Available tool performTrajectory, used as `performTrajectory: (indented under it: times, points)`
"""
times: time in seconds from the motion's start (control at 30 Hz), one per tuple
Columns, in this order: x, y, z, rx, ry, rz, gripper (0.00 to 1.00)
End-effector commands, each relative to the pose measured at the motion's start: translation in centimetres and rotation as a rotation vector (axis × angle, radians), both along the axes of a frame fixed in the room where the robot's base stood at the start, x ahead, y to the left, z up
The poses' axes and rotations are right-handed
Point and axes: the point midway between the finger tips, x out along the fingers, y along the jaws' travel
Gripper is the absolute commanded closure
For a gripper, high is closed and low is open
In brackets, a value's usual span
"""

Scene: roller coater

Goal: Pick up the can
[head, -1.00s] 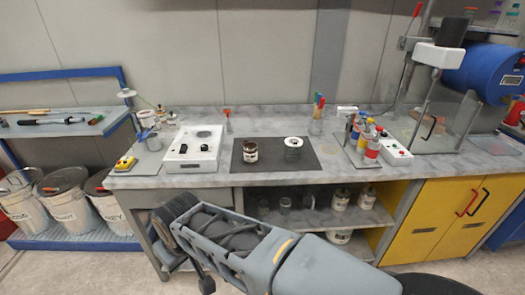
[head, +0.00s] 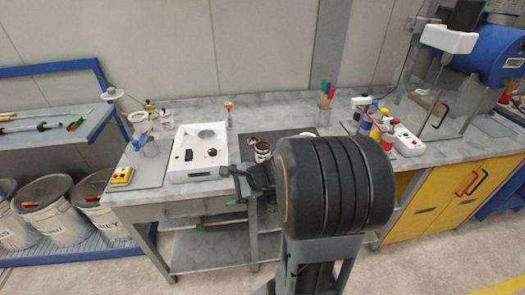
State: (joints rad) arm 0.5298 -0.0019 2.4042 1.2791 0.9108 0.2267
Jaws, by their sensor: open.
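The can (head: 262,152), small with a pale body and dark brown stains around its top, stands upright on the dark mat (head: 238,150) on the grey bench. My arm's thick black joint hides much of the mat to its right. My gripper (head: 236,184) is open and empty, at the bench's front edge, in front of the can and a little to its left in the picture. It looks apart from the can, though the lower part of the can is partly covered by my wrist.
A white control box (head: 199,152) stands left of the mat, with a yellow button box (head: 121,176) farther left. An orange-topped tool (head: 228,113) stands behind. Several coloured bottles (head: 376,128) and a cup of markers (head: 326,105) are to the right.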

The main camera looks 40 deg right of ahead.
Motion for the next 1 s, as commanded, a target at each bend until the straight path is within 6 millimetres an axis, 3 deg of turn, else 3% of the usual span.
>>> performTrajectory:
  times: [0.03,0.2,0.4,0.57,1.0]
  points:
    - [1.0,-2.6,0.1,0.106,0.015,-0.160,0.09]
    - [2.7,-11.0,-0.9,0.413,0.013,-0.637,0.09]
    - [2.0,-18.0,-2.6,0.625,-0.016,-0.992,0.09]
    - [2.0,-20.5,-3.6,0.696,-0.031,-1.112,0.09]
    - [8.2,-21.4,-6.3,0.707,-0.036,-1.133,0.09]
